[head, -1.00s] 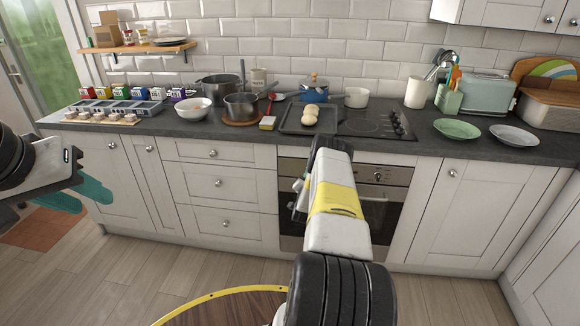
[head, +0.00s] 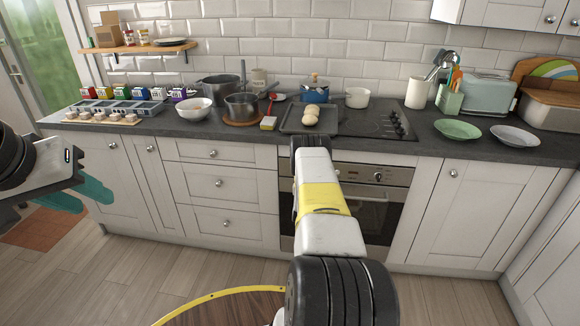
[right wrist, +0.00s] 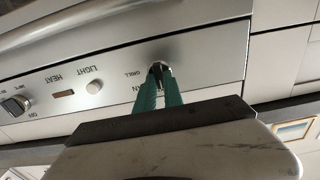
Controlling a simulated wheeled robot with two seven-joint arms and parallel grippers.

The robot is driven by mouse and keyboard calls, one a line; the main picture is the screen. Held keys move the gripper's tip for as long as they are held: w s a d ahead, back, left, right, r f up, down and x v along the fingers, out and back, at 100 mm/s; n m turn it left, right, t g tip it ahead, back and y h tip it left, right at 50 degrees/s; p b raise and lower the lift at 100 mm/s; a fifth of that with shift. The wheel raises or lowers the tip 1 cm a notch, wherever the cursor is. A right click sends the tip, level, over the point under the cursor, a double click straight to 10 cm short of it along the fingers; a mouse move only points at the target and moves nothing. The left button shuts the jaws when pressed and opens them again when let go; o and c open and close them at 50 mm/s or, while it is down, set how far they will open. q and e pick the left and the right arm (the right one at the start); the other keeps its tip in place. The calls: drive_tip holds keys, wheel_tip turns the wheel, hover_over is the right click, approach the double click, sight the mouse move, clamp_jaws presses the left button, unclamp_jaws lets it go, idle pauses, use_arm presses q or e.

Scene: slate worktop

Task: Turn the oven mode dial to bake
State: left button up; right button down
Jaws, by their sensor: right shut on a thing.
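The oven (head: 362,205) is under the hob, with a steel control panel. In the right wrist view the panel (right wrist: 205,65) shows upside down. My right gripper (right wrist: 160,82) is shut on the mode dial (right wrist: 160,66), a small round knob with "GRILL" beside it and a partly hidden label ending in "AN". The fingers cover much of the dial, its pointer is not clear, and I see no "bake" label. In the head view my own right arm hides this gripper and dial. My left gripper (head: 94,202) is open and empty, left of the drawers.
A second dial (right wrist: 15,105) with "OFF" and numbers, plus buttons marked "HEAT" (right wrist: 63,93) and "LIGHT" (right wrist: 94,86), sit on the same panel. A baking tray (head: 292,124) with buns stands on the worktop above. A round wooden table (head: 225,308) is low in front.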

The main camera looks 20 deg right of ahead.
idle(0.3)
drive_tip(key=c, duration=1.5)
unclamp_jaws()
drive_tip(key=shift+o, duration=0.2)
drive_tip(key=v, duration=0.8)
drive_tip(key=shift+w+d, duration=0.1)
drive_tip(key=shift+d, duration=0.05)
